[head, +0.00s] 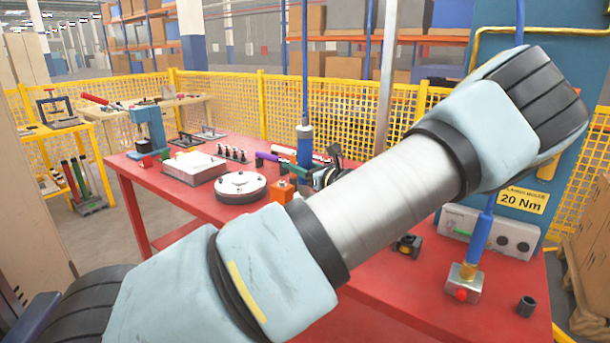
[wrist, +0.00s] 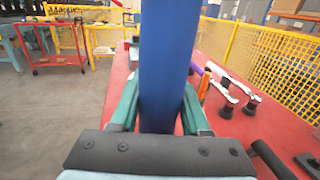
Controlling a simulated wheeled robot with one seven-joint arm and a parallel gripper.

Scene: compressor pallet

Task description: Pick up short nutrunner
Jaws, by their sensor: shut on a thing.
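The short nutrunner (head: 304,147) is an upright blue tool under a blue hose, over the red bench in the head view. In the wrist view its blue body (wrist: 165,60) fills the middle, close to the camera. My gripper (wrist: 160,108) has its teal fingers on both sides of this body and is shut on it. In the head view my gripper (head: 318,178) shows only partly, behind my large pale arm. The tool's lower end is hidden, so I cannot tell whether it touches anything.
The red bench (head: 160,212) holds a round plate (head: 240,187), a pale block (head: 194,167) and an orange block (head: 282,191). Wrenches (wrist: 228,92) lie right of the tool. Another blue tool (head: 481,232) stands at right. A yellow fence (head: 235,110) runs behind.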

